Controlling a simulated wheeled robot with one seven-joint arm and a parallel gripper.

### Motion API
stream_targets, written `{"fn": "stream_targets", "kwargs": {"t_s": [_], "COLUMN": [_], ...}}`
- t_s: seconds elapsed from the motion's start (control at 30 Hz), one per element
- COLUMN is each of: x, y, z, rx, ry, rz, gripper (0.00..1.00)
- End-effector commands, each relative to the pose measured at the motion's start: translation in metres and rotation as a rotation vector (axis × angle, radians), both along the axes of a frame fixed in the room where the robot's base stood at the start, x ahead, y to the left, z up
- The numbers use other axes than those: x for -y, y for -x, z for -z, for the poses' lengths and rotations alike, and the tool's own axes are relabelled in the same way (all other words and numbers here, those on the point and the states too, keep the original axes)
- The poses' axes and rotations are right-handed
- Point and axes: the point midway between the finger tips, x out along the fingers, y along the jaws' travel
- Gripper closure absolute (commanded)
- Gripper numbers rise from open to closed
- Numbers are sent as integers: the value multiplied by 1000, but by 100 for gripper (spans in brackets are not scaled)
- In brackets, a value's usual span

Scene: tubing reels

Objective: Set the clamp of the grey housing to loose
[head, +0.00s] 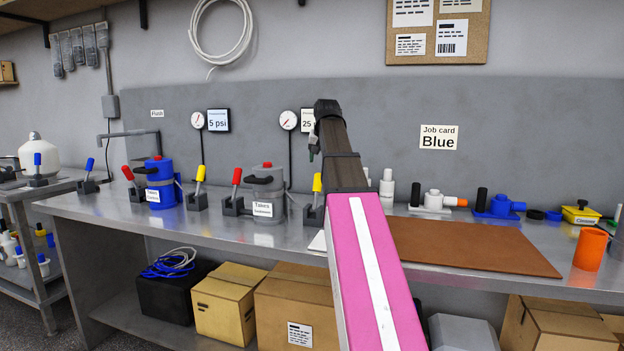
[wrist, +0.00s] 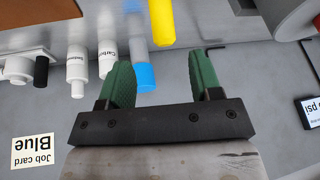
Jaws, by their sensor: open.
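The grey housing (head: 266,205) stands upright on the bench, with a white label on its front. A red-handled lever (head: 236,178) stands at its left and a yellow-handled lever (head: 317,184) at its right. I cannot tell the clamp's setting from these views. My gripper (head: 314,146) is above and behind the yellow lever in the head view, mostly hidden by my own arm. In the wrist view my gripper (wrist: 165,75) has its green fingers apart and empty. The yellow handle (wrist: 161,22) shows beyond the fingertips, and part of the grey housing (wrist: 284,16) is at top right.
A blue housing (head: 162,184) stands to the left, with levers beside it. White cartridges (wrist: 105,56) and a clear, blue-ended cartridge (wrist: 146,72) are near my fingers. A brown mat (head: 470,247) and an orange cup (head: 590,250) are on the right. A job card (head: 438,137) reads Blue.

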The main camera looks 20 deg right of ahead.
Motion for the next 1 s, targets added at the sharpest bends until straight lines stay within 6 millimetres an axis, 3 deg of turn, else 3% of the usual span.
{"fn": "stream_targets", "kwargs": {"t_s": [0.27, 0.7, 1.0], "x": [0, 3, 4], "y": [-4, -31, -42], "z": [11, 74, 97], "rx": [-1, -2, 0], "ry": [0, 0, 0], "rz": [0, 0, 0], "gripper": [42, 42, 42]}}
